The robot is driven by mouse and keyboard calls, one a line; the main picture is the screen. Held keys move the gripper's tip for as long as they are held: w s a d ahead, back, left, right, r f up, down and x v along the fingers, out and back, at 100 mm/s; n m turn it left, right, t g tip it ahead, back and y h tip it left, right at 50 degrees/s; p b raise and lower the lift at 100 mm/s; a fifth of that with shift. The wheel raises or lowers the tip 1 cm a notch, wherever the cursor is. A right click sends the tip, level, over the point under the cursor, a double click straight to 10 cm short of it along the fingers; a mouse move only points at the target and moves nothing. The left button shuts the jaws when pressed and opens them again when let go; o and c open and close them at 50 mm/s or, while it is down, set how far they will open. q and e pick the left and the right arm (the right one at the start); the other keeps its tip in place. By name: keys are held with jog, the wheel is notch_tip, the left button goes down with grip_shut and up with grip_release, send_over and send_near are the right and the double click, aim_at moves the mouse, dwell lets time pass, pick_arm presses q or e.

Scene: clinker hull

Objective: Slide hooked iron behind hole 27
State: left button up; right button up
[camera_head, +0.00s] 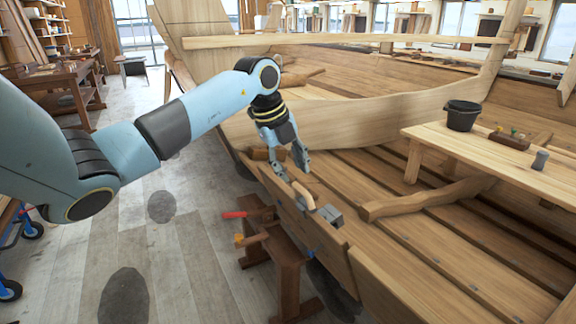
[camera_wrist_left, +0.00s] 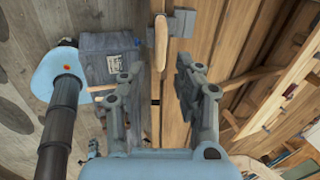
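The hooked iron, a grey metal block (camera_head: 331,214) with a pale wooden handle (camera_head: 303,196), sits at the top edge of the hull's near plank (camera_head: 318,230). In the left wrist view its handle (camera_wrist_left: 161,42) and grey block (camera_wrist_left: 184,23) show at the top centre, beyond the fingertips. My left gripper (camera_head: 294,172) is open and empty, above the plank edge and a little behind the handle, apart from it. Its spread fingers also show in the left wrist view (camera_wrist_left: 159,82). Hole 27 cannot be made out. My right gripper is not in view.
A brown trestle (camera_head: 287,250) with a red-handled tool (camera_head: 236,214) and a mallet (camera_head: 241,239) stands outside the hull. Inside, a curved timber (camera_head: 425,198) lies near a plank bench (camera_head: 480,150) bearing a black bucket (camera_head: 462,114). Floor at the left is mostly clear.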

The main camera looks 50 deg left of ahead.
aim_at(300, 187)
pick_arm(q)
jog(key=b+x, duration=0.3)
jog(key=x, duration=0.1)
jog(key=shift+s, duration=0.1)
jog(key=shift+b+x, duration=0.75)
jog(key=shift+x, duration=0.4)
grip_shut()
